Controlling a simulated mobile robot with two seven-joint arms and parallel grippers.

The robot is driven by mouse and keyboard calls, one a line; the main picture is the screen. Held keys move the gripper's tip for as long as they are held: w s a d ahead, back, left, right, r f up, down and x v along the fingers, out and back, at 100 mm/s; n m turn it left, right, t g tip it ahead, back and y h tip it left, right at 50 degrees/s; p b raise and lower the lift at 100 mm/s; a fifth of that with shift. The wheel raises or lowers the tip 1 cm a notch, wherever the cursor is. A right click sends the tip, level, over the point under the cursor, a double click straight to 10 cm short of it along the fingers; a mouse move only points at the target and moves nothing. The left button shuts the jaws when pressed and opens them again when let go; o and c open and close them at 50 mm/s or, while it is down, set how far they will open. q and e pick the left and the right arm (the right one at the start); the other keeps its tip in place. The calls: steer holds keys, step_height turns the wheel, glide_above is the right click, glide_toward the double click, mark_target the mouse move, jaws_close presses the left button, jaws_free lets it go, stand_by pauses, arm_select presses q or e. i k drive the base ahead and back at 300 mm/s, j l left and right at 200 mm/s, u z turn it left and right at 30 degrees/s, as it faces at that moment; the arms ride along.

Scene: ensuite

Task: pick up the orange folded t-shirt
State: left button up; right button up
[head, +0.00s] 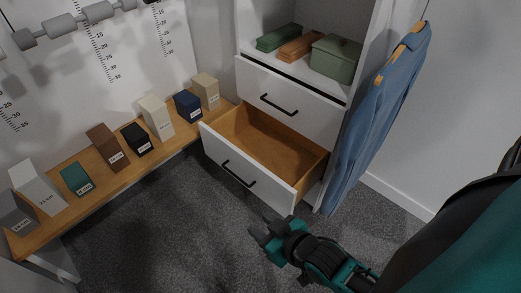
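The orange folded t-shirt (301,47) lies on the white shelf (310,72) in the upper part of the cabinet. A green folded item (279,37) lies to its left and a green lidded box (336,59) stands to its right. My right gripper (261,231) is low, in front of the open drawer and well away from the t-shirt. Its fingers look spread apart, with nothing seen between them. My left gripper is not in the picture.
The lower drawer (209,143) is pulled out and empty; the drawer above (274,104) is shut. Blue clothing (370,125) hangs at the cabinet's right side. A wooden bench (79,203) with several labelled blocks stands left. Grey carpet (175,215) is clear between.

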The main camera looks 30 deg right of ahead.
mark_target(290, 52)
steer(key=z, duration=0.8)
